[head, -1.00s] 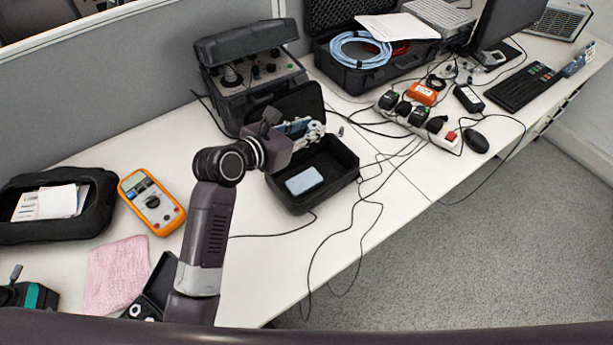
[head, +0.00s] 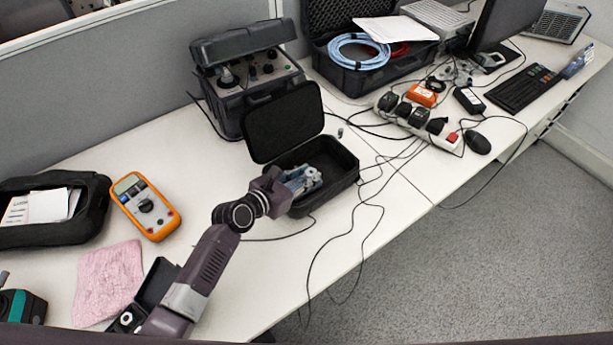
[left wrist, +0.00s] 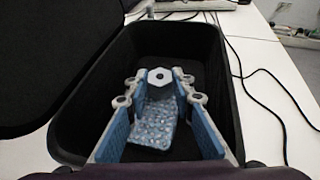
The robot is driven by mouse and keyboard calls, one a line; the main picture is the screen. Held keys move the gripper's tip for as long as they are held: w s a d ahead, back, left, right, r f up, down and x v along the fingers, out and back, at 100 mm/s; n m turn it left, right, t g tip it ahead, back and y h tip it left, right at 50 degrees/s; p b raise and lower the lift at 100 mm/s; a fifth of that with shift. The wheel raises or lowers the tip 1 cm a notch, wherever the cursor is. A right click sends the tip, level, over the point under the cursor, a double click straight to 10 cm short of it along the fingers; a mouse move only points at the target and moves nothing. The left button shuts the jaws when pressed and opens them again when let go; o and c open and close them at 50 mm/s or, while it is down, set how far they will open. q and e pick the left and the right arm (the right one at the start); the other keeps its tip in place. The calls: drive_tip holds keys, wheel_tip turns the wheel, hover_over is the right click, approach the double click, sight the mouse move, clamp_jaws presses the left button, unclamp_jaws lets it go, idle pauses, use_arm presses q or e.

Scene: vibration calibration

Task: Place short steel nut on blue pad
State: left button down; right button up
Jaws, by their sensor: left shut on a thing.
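My left gripper (head: 303,181) reaches down into the open black case (head: 345,165). In the left wrist view its fingers (left wrist: 160,90) are shut on a steel hexagonal nut (left wrist: 160,76) with its hole facing the camera. The blue pad (left wrist: 152,128) lies on the case floor, between and below the fingers, with a mottled light-blue surface. The nut appears at the pad's far end; I cannot tell whether it touches the pad. In the head view the gripper covers the nut and most of the pad. My right gripper is not in view.
The case's walls (left wrist: 221,85) stand close around the fingers, and its lid (head: 285,122) is raised behind. A small metal piece (head: 340,132) stands on the table beyond the case. Black cables (head: 365,205) run to its right. An orange multimeter (head: 146,207) and pink cloth (head: 106,284) lie left.

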use_arm(q)
drive_tip(key=shift+f, duration=0.1)
drive_tip(key=c, duration=1.7)
unclamp_jaws()
drive_tip(key=shift+o, duration=0.2)
drive_tip(key=shift+r, duration=0.2)
drive_tip(key=p+v, duration=0.1)
drive_tip(key=v, duration=1.1)
drive_tip(key=shift+f, duration=0.1)
drive_tip(key=shift+s, duration=0.15)
